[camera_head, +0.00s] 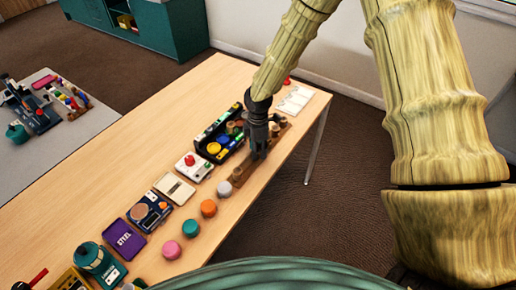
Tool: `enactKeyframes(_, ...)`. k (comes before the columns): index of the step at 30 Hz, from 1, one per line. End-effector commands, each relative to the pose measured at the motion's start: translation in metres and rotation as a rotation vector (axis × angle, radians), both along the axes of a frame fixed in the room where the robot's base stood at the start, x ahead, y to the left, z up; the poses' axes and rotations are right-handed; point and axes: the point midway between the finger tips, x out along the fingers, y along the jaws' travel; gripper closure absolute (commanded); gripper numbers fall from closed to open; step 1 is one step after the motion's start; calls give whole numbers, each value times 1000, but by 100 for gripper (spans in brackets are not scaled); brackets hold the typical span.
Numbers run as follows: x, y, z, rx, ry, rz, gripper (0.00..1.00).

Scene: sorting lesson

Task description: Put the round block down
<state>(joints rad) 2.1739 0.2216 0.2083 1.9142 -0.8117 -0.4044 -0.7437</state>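My gripper (258,152) is dark and points down over a long brown wooden board (246,175) on the table. Its fingertips are small and dark here, and I cannot tell whether they are open or hold a block. Several round blocks stand in a row on the table to the left of the board's near end: a grey one (224,188), an orange one (208,208), a teal one (190,227) and a pink one (171,250). Brown round pieces (274,129) show on the board beside the gripper.
A black tray (205,137) of coloured pieces lies close left of my gripper. A box with a red button (192,165), a pale plate (174,189), a blue device (149,211) and a purple STEEL box (123,239) line the table (120,170).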

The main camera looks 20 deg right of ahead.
Motion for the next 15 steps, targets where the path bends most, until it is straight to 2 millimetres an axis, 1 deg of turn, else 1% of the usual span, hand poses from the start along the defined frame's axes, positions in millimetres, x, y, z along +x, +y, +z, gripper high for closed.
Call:
enactKeyframes(5, 1, 0, 9, 0, -1, -1, 63)
enactKeyframes(8, 1, 0, 20, 1, -3, 0, 63)
enactKeyframes(15, 1, -1, 55, 1, -3, -1, 63)
